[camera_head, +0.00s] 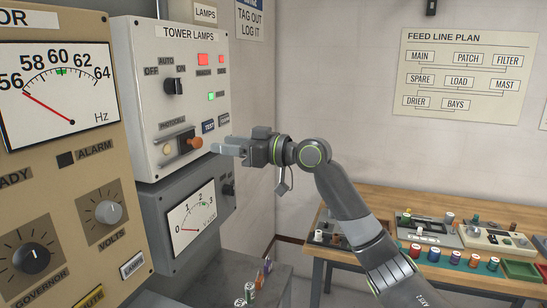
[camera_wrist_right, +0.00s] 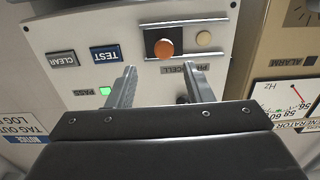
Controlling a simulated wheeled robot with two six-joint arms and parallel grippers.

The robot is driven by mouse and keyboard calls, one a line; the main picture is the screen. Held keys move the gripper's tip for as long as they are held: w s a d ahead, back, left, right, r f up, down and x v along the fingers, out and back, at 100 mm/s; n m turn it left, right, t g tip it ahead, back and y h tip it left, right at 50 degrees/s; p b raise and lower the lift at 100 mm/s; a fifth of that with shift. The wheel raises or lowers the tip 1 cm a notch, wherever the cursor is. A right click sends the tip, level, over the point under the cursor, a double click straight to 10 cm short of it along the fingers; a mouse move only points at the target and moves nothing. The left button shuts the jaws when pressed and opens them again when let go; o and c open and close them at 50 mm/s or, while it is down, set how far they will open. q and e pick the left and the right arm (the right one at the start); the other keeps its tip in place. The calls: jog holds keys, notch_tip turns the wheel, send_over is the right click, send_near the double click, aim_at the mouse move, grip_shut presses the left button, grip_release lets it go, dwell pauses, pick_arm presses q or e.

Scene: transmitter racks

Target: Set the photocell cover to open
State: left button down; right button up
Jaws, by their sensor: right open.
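The photocell cover (camera_head: 185,141) is a small dark plate with an orange-brown knob (camera_head: 196,144), on a short rail on the grey TOWER LAMPS panel (camera_head: 150,105). The cream photocell disc (camera_head: 167,149) shows uncovered to its left. The wrist view, upside down, shows the orange knob (camera_wrist_right: 164,48) and the cream disc (camera_wrist_right: 203,38) apart on the rail. My right gripper (camera_head: 214,149) is open and empty, just right of the knob in the head view. In the wrist view its fingertips (camera_wrist_right: 162,75) point at the panel, with the knob ahead between them, not gripped. My left gripper is not in view.
The blue TEST button (camera_head: 208,127), a green lamp (camera_head: 211,97) and a rotary switch (camera_head: 173,86) are close by on the panel. A meter box (camera_head: 190,220) juts out below. A wooden bench (camera_head: 400,205) with small parts stands at right.

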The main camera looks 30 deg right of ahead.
jog(key=b+v, duration=0.5)
jog(key=v, duration=0.6)
jog(key=shift+s+d, duration=0.25)
jog(key=shift+s, duration=0.05)
